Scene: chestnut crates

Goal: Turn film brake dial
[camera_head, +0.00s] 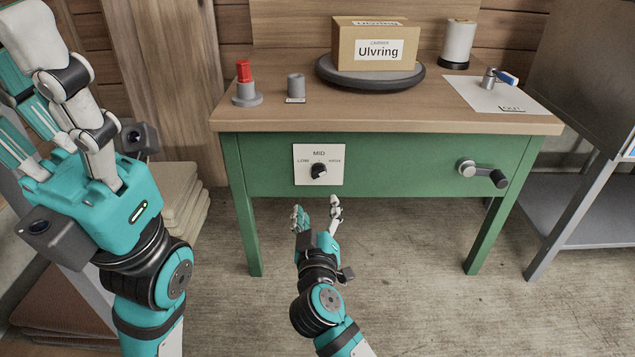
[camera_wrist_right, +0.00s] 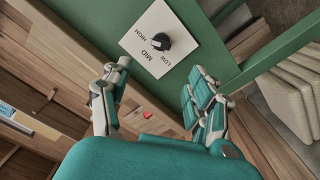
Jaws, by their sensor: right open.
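The film brake dial is a black knob (camera_head: 319,170) on a white plate (camera_head: 303,178) marked LOW, MID and HIGH, on the green front of the bench. In the right wrist view the knob (camera_wrist_right: 161,42) lies ahead, beyond my fingers. Its exact setting is hard to read. My right gripper (camera_head: 317,210) is open and empty, just below and in front of the plate, apart from the knob. Its spread fingers also show in the right wrist view (camera_wrist_right: 155,95). My left gripper (camera_head: 42,95) is raised at the left, away from the bench; its fingers overlap.
A crank handle (camera_head: 482,173) sticks out of the bench front at the right. On the wooden top (camera_head: 400,120) stand a cardboard box (camera_head: 373,45) on a dark turntable (camera_head: 370,78), a red-topped post (camera_head: 244,80) and a white roll (camera_head: 458,43). Floor before the bench is clear.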

